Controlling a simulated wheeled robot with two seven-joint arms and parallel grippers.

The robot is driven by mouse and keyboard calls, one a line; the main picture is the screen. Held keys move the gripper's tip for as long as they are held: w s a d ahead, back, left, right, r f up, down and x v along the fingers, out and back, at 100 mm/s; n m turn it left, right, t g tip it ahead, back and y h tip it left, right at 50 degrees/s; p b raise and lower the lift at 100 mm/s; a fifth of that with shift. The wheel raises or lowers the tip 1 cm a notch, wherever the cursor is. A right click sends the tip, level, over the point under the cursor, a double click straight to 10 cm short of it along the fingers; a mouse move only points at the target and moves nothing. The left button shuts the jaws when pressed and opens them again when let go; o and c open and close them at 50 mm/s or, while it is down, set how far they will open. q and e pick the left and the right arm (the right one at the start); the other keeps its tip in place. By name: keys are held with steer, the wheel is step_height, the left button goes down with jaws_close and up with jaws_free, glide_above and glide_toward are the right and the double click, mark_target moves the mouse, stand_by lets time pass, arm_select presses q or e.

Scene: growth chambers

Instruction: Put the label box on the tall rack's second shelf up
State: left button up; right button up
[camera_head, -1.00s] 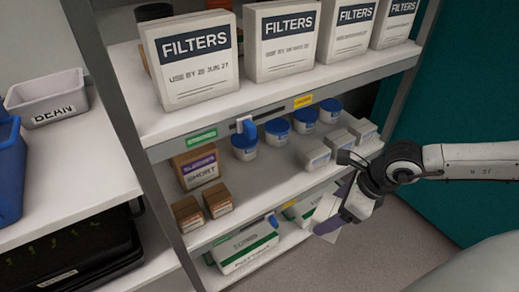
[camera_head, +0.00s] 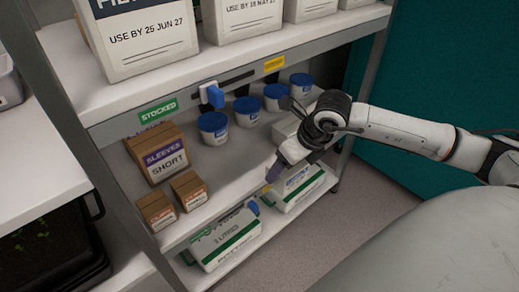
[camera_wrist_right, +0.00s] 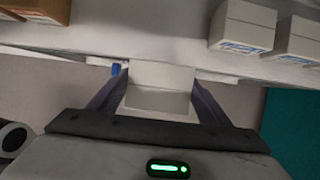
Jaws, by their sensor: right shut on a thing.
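My right gripper (camera_head: 279,168) is at the front of the tall rack's middle shelf (camera_head: 235,165), the one above the bottom shelf. In the right wrist view the gripper (camera_wrist_right: 156,95) is shut on a white box, the label box (camera_wrist_right: 158,102), held between its two dark fingers. The box lies just in front of the shelf's front edge in that view; whether it touches the shelf I cannot tell. In the head view the gripper and wrist mostly hide it. My left gripper is not in view.
The middle shelf holds a SLEEVES box (camera_head: 158,153), two small brown boxes (camera_head: 188,189), several blue-lidded tubs (camera_head: 213,127) and white boxes (camera_wrist_right: 243,27). FILTERS boxes (camera_head: 150,40) stand above. Green-and-white cartons (camera_head: 226,238) sit below. Bare shelf shows between the brown boxes and my gripper.

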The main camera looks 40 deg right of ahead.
steer(key=w, duration=0.4)
steer(key=w+b, duration=0.1)
steer(key=w, duration=0.2)
steer(key=shift+a, duration=0.3)
steer(key=w, duration=0.3)
steer(key=shift+w+a+b, duration=0.2)
steer(key=shift+w+b, duration=0.05)
steer(key=shift+b, duration=0.15)
steer(key=shift+d+f+b, duration=0.1)
steer(key=shift+f+b, duration=0.2)
steer(key=shift+f, duration=0.6)
steer(key=o, duration=1.1)
steer(key=shift+s, duration=0.1)
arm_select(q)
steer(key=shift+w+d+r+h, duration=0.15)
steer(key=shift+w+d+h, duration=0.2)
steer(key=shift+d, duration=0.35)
